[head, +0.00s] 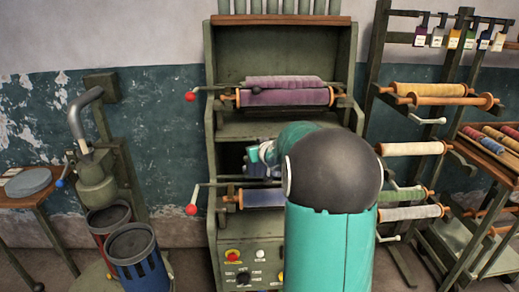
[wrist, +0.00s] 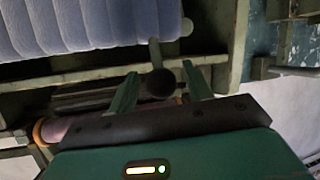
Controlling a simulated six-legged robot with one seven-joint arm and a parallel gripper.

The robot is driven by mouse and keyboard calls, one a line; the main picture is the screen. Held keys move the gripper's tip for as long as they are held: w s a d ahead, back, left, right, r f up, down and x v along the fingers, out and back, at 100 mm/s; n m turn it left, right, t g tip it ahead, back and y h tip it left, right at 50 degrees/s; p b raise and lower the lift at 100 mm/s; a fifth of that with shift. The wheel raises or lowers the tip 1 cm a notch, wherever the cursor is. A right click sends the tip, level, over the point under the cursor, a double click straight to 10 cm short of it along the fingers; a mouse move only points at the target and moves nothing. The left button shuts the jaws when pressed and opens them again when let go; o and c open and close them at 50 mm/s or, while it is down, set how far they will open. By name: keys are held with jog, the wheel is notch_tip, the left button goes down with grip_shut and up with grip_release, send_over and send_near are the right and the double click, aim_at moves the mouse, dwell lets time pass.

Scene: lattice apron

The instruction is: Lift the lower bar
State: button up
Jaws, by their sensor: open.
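The lower bar (head: 226,184) is a thin grey-green bar in front of the blue roll (head: 262,197) in the green cabinet. A crank with a red ball (head: 191,210) is at its left end. My arm hides its middle and right in the head view. In the wrist view a pale green bar (wrist: 85,78) crosses below the bluish roll (wrist: 90,22), with a dark round knob (wrist: 160,84) at it. My gripper (wrist: 160,90) is open, with one green finger on each side of the knob. I cannot tell whether the fingers touch it.
A purple roll (head: 285,97) with its own bar and red ball (head: 190,96) sits above. A control panel (head: 247,264) is below. A spool rack (head: 415,148) stands close on the right, and a press with bins (head: 135,255) on the left.

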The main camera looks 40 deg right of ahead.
jog(key=v, duration=1.4)
jog(key=shift+w+a, duration=0.1)
